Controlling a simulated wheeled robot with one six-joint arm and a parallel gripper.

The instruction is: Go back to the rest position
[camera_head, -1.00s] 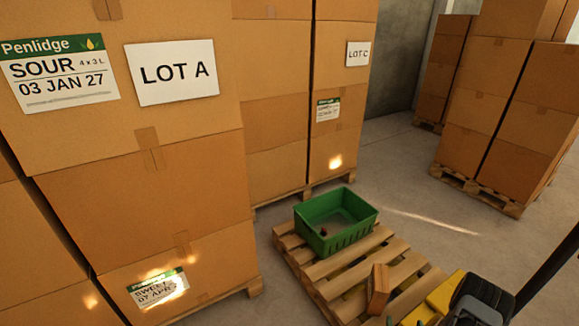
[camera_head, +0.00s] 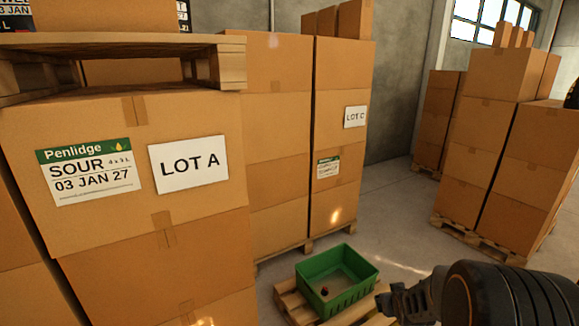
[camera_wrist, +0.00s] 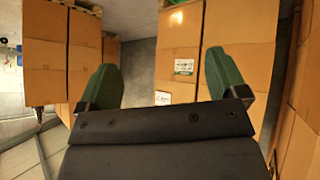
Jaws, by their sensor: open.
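My gripper (camera_wrist: 160,62) shows in the wrist view with its two green fingers spread wide apart. Nothing is between the fingers, and stacked cartons (camera_wrist: 178,45) stand beyond them. In the head view a dark, rounded part of my arm fills the lower right corner. The fingers cannot be made out there.
Tall carton stacks labelled LOT A (camera_head: 188,165) and LOT C (camera_head: 355,116) stand at left and centre. A green crate (camera_head: 338,292) with a small dark item inside sits on a low pallet (camera_head: 290,300). More cartons (camera_head: 505,130) stand at right. Some floor (camera_head: 395,215) is clear between.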

